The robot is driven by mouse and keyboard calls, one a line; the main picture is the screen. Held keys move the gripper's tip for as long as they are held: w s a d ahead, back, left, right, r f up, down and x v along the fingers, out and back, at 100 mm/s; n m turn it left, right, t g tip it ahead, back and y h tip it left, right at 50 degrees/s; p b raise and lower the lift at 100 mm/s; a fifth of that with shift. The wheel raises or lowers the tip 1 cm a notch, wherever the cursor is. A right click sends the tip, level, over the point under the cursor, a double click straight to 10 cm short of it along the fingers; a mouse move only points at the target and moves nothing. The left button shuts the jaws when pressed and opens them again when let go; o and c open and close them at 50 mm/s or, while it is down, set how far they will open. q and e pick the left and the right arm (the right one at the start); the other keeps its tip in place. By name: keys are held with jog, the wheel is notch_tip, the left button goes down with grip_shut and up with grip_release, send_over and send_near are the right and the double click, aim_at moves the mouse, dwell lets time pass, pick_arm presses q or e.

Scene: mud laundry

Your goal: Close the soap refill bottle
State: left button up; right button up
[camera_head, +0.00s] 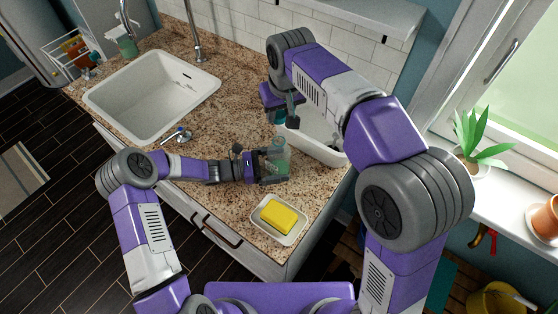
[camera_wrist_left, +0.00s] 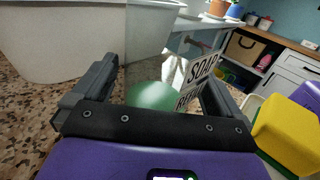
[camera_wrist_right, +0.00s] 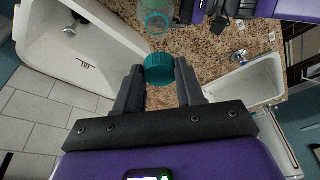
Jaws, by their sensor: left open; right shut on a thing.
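The soap refill bottle (camera_head: 279,156) is clear green and stands upright on the granite counter with its mouth uncovered. My left gripper (camera_head: 268,166) is open around its body. In the left wrist view, the green bottle (camera_wrist_left: 153,96) and its "SOAP REFILL" label (camera_wrist_left: 196,80) are between the fingers. My right gripper (camera_head: 281,108) is shut on a teal ridged cap (camera_wrist_right: 160,69), above the bottle. In the right wrist view, the bottle's round mouth (camera_wrist_right: 157,22) shows beyond the cap, apart from it and not lined up.
A white dish (camera_head: 259,219) with a yellow sponge (camera_head: 279,215) lies near the counter's front edge. A white basin (camera_head: 325,148) stands close behind the bottle. A sink (camera_head: 150,95), a tap (camera_head: 194,35) and a spray bottle (camera_head: 127,46) are to the left.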

pick_arm(q)
jog(key=shift+w+d, duration=0.15)
jog(key=shift+d, duration=0.9)
jog(key=c, duration=1.4)
jog(key=shift+c, duration=0.2)
pick_arm(e)
send_over(279, 156)
jog(key=w, duration=0.2)
jog(key=shift+d+f, duration=0.1)
jog(key=shift+f, duration=2.4)
jog(key=shift+f, duration=0.9)
jog(key=shift+f, duration=0.55)
